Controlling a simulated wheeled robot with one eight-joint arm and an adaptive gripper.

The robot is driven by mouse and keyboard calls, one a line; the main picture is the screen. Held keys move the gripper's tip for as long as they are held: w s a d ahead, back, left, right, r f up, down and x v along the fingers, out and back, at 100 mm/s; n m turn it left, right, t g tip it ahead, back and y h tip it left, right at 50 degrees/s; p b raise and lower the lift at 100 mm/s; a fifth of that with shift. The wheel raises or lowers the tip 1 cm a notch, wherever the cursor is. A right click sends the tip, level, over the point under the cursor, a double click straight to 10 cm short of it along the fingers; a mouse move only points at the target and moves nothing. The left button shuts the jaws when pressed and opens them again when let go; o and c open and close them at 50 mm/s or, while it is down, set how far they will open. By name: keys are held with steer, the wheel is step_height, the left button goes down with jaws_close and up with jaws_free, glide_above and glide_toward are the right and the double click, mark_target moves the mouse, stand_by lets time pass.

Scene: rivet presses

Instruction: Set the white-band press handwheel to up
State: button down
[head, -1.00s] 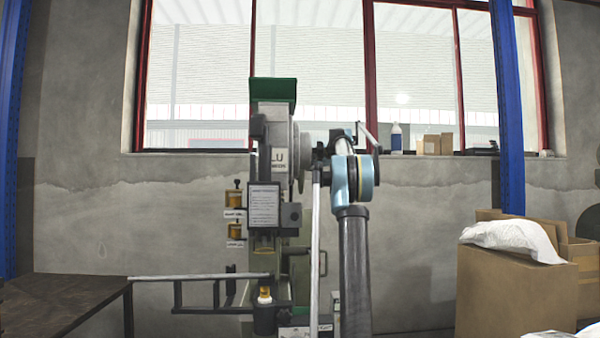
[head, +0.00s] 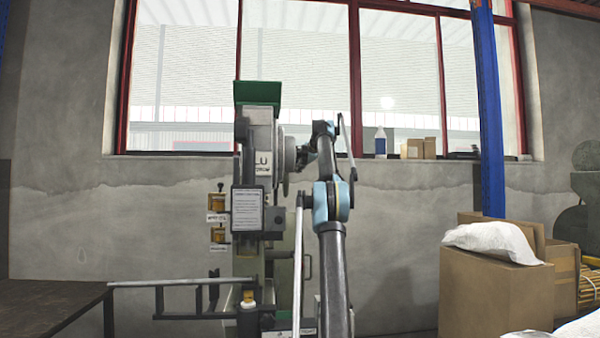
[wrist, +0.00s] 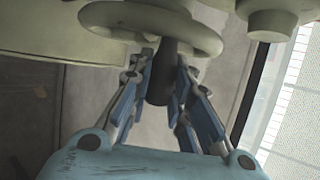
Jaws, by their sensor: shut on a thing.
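A press (head: 262,135) with a green top stands left of centre in the head view. Its pale grey handwheel (head: 281,160) is on the press's right side, seen nearly edge-on. I cannot make out a white band on the press. My gripper (head: 304,157) is at the right of the wheel, small and partly hidden by my arm. In the wrist view, the wheel's round rim (wrist: 150,20) spans the top, and a dark handle (wrist: 160,85) comes down from it. My gripper (wrist: 161,82) has its blue-padded fingers on both sides of this handle, shut on it.
A white placard (head: 247,210) is on the press front. A dark table (head: 50,300) stands at the left with a metal frame beside it. Cardboard boxes (head: 490,300) with a white sack (head: 490,240) stand at the right. A blue post (head: 488,110) rises behind them.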

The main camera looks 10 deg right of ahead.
steer(key=c, duration=1.4)
jaws_free()
steer(key=shift+c, duration=0.2)
steer(key=shift+r, duration=0.1)
steer(key=v, duration=1.1)
steer(key=shift+s+r, duration=0.15)
steer(key=shift+s, duration=0.1)
steer(key=shift+s+d, duration=0.1)
steer(key=shift+d, duration=0.05)
